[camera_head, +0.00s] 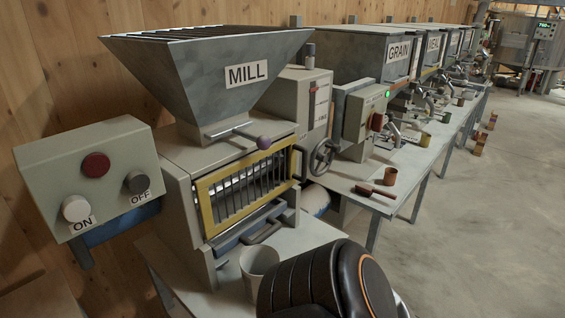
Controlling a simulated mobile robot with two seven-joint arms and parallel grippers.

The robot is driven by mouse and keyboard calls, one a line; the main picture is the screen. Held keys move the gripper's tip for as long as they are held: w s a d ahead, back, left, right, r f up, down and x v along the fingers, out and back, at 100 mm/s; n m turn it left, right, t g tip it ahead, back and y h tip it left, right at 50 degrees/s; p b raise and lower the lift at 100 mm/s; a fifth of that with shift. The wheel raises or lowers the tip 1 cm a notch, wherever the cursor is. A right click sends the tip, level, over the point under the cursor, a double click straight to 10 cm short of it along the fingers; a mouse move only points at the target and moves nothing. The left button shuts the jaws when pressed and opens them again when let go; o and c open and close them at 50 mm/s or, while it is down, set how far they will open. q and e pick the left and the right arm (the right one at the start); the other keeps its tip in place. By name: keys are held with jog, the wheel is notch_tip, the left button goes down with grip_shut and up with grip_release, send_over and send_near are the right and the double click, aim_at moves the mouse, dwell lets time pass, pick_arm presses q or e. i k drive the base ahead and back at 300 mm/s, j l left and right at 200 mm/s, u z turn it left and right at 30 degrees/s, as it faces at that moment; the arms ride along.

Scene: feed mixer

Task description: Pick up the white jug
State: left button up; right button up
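A white jug (258,264) stands upright at the front of the mill, on the pale mill table (195,285). I see its open rim and part of its side. Its lower right is hidden behind a dark rounded shape at the bottom of the picture, and I cannot make out a handle. Neither of my grippers shows in this view, so I cannot see where they are relative to the jug.
The mill (232,195) with its yellow-framed grille rises behind the jug. A control box (95,175) stands left. A long bench behind holds a brown cup (390,176), a red brush (376,191) and labelled hoppers (398,52).

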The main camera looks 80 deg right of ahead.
aim_at(254, 260)
jog(key=z, duration=0.5)
jog(key=j+z, duration=0.15)
jog(key=z, duration=0.85)
jog(key=j+z, duration=0.15)
jog(key=z, duration=0.85)
jog(key=k+j, duration=0.05)
